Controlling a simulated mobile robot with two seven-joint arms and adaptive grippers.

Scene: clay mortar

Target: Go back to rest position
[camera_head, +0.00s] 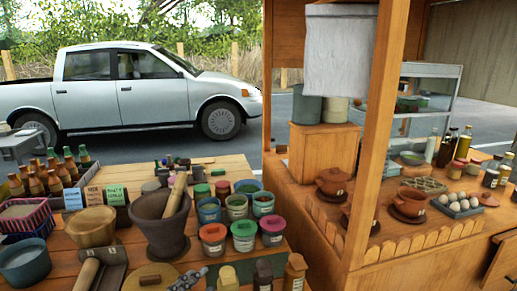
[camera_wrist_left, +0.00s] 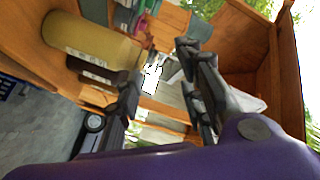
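My left gripper (camera_head: 188,279) shows only as a small grey-blue piece at the bottom edge of the head view, in front of the table of jars. In the left wrist view its two dark fingers (camera_wrist_left: 160,72) stand apart with nothing held between them. The stone mortar (camera_head: 162,225) stands upright on the table, with a wooden pestle (camera_head: 175,194) leaning in it. My right gripper is in neither view.
Several jars (camera_head: 244,236) crowd right of the mortar. A wooden bowl (camera_head: 91,227) and bottles (camera_head: 54,182) stand left. A stall post (camera_head: 368,130) rises at right, beside a counter with clay pots (camera_head: 409,201). A pickup truck (camera_head: 131,92) is parked behind.

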